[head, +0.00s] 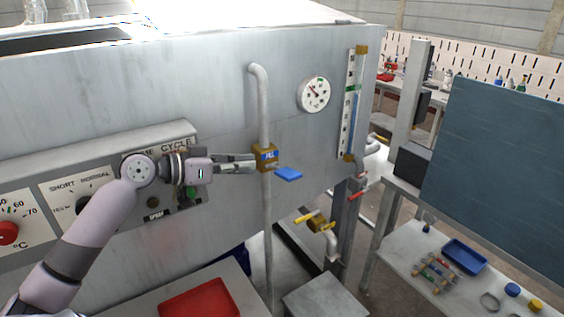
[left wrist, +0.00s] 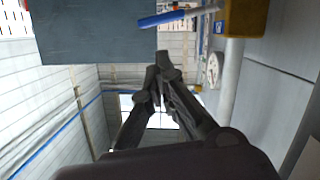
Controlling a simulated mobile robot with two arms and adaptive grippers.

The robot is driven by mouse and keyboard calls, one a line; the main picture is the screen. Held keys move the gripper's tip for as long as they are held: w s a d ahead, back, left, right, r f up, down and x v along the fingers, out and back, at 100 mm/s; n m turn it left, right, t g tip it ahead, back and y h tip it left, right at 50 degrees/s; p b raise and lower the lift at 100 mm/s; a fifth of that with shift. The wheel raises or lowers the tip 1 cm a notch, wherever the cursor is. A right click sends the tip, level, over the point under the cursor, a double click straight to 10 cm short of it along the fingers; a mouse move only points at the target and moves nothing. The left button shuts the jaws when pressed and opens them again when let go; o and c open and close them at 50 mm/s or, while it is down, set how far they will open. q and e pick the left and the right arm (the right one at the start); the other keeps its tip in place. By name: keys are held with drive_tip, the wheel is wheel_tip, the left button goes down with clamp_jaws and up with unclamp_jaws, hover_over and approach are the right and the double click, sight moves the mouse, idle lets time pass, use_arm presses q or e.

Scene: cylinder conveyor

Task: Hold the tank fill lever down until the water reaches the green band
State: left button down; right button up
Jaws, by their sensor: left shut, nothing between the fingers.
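The fill valve (head: 265,157) is a brass block on a vertical grey pipe, marked FILL. Its blue lever (head: 288,174) sticks out to the right, tilted slightly down. My left gripper (head: 252,162) is shut and empty, with its fingertips beside the valve's left side; I cannot tell whether they touch it. In the left wrist view the shut fingers (left wrist: 160,75) are apart from the blue lever (left wrist: 170,18). The sight gauge (head: 350,105) has a green band (head: 353,88); blue water appears to stand in it, but its exact level is too small to tell. My right gripper is not in view.
A round dial (head: 314,94) is on the tank wall. Yellow-handled (head: 316,221) and red-handled (head: 357,190) valves are lower right. A control panel with a red knob (head: 8,232) is at left. A bench with a blue tray (head: 463,257) is at right.

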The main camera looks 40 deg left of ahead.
sight(282, 174)
use_arm(q)
drive_tip(key=p+x, duration=0.4)
drive_tip(key=x, duration=0.6)
drive_tip(key=shift+p, duration=0.3)
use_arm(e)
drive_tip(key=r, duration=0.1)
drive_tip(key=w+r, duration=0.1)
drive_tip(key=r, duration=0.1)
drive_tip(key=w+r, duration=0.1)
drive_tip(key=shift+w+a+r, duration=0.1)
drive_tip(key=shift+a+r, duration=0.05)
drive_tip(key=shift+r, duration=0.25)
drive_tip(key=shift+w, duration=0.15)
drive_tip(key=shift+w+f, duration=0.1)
